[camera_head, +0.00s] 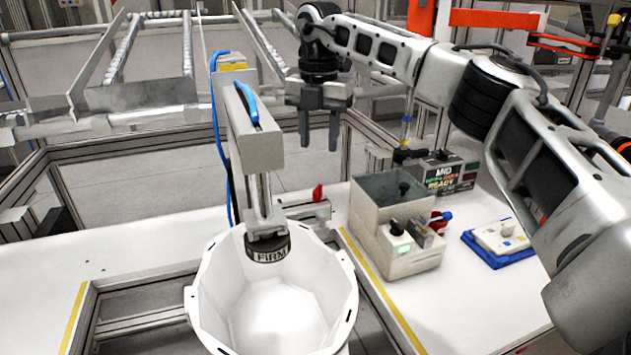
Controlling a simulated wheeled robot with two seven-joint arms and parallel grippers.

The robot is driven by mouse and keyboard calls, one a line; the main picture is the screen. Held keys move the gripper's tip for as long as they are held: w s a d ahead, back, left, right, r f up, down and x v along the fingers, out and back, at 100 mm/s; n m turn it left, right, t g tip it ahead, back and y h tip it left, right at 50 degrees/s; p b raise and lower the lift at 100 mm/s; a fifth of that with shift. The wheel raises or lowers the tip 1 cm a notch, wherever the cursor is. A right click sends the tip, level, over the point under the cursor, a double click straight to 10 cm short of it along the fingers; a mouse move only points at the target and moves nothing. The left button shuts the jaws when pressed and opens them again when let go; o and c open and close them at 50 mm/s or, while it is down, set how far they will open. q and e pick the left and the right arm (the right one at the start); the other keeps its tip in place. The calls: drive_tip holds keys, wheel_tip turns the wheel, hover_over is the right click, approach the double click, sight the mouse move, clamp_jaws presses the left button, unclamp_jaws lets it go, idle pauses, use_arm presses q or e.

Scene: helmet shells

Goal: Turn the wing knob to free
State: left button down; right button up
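My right gripper (319,128) hangs fingers down above and behind the work table, right of the upright press column (255,135). Its two dark fingers are apart with nothing between them. A grey control box (372,222) stands below it to the right, apart from it. A dark knob (404,188) shows at the box's upper part, and another small dark knob (397,228) is on its lower front panel. I cannot tell which is the wing knob, or its setting. A white helmet shell (215,290) sits open side up under the press head (268,248), marked FIRM. My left gripper is out of view.
A display box (452,180) reading MID and READY stands behind the control box. A blue-based white device (498,240) lies to the right. A red knob (318,193) is near the column's foot. The white table (445,305) is bare at the front right.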

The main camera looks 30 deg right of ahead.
sight(317, 188)
wheel_tip(317, 188, down, 10)
drive_tip(key=shift+w+f, duration=0.1)
drive_tip(key=shift+f, duration=0.15)
clamp_jaws()
